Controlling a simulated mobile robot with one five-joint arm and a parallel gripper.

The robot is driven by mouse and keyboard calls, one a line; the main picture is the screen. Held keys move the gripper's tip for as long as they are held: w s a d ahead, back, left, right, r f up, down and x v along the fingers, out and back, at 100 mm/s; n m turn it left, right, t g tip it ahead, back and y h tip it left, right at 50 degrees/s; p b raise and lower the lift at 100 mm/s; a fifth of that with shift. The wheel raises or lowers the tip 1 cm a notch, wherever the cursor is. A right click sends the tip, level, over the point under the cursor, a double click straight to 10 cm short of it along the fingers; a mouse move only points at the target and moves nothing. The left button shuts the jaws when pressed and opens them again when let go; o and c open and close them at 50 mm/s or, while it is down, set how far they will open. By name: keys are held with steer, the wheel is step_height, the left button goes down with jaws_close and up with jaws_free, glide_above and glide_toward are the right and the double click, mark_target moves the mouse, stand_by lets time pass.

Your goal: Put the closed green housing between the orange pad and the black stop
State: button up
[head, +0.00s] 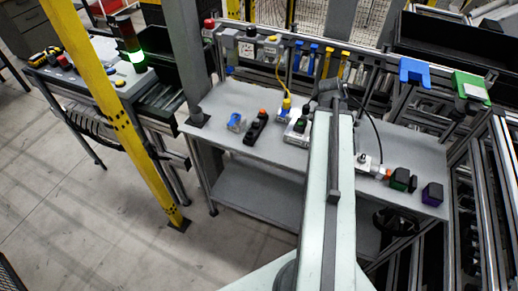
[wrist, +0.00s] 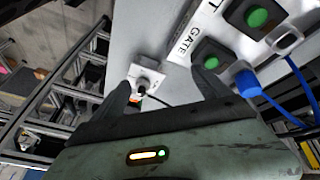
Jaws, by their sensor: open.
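In the head view a dark block with a green face (head: 400,179) stands on the right part of the grey table. A small orange piece (head: 388,173) is just left of it and a small black piece (head: 412,184) just right. Whether they touch is too small to tell. Another small green-and-black part (head: 301,126) sits on a white fixture near the middle, partly hidden by my arm. In the wrist view my gripper (wrist: 165,74) is open, its two dark fingers apart. Beyond the fingers is a white fixture (wrist: 149,77) with a black connector; an orange bit shows below it.
A purple-and-black block (head: 432,194) is at the table's right end. A black fixture with an orange top (head: 256,128) and a blue part (head: 236,122) are on the left. A rail with hanging tools runs behind. Green buttons (wrist: 211,61) and blue cables (wrist: 247,83) are near my right finger.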

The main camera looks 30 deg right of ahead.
steer(key=w+a+f+n+t+y, duration=0.1)
steer(key=w+a+n, duration=0.45)
steer(key=a, duration=0.35)
steer(key=w+a+n+t, duration=0.1)
steer(key=w+a+n, duration=0.3)
steer(key=w+a, duration=0.4)
steer(key=w+a+f+n+y, duration=0.1)
steer(key=a+n, duration=1)
steer(key=a, duration=1.4)
steer(key=shift+w+t+y, duration=0.4)
steer(key=shift+w+y, duration=0.4)
steer(key=shift+y, duration=0.1)
